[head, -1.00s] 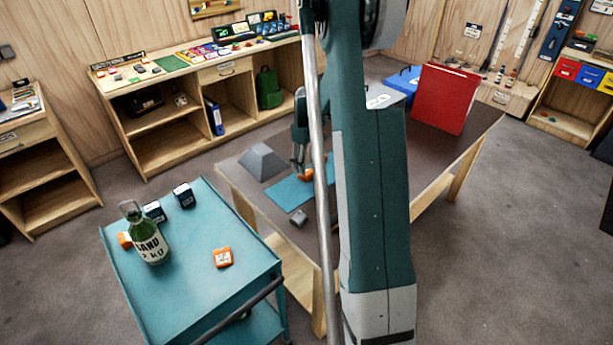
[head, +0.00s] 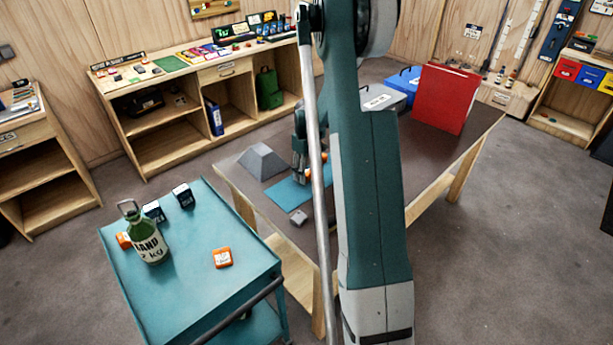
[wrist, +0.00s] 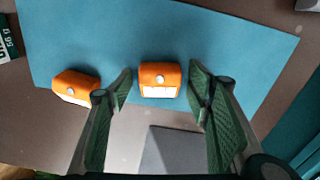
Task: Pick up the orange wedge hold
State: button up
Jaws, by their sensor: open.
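An orange hold (wrist: 160,78) with a round bolt and a white label lies on the blue mat (wrist: 225,45), between my fingers in the wrist view. A second orange hold (wrist: 76,86) lies to its left at the mat's edge. I cannot tell for certain from shape which is the wedge; the middle one is the one my jaws straddle. My gripper (wrist: 160,88) is open, one finger on each side of it, with gaps showing. In the head view my gripper (head: 301,176) is low over the mat (head: 289,193), and orange (head: 309,173) shows beside it, partly hidden.
A grey pyramid (head: 263,161) and a small grey block (head: 298,217) lie near the mat. A red panel (head: 444,98) and blue-grey cases (head: 383,98) stand at the table's far side. A teal cart (head: 200,295) stands in front on the left.

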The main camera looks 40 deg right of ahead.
aim_at(306, 171)
jog(key=c, duration=1)
jog(key=shift+r+p, duration=0.6)
jog(key=shift+r, duration=4.4)
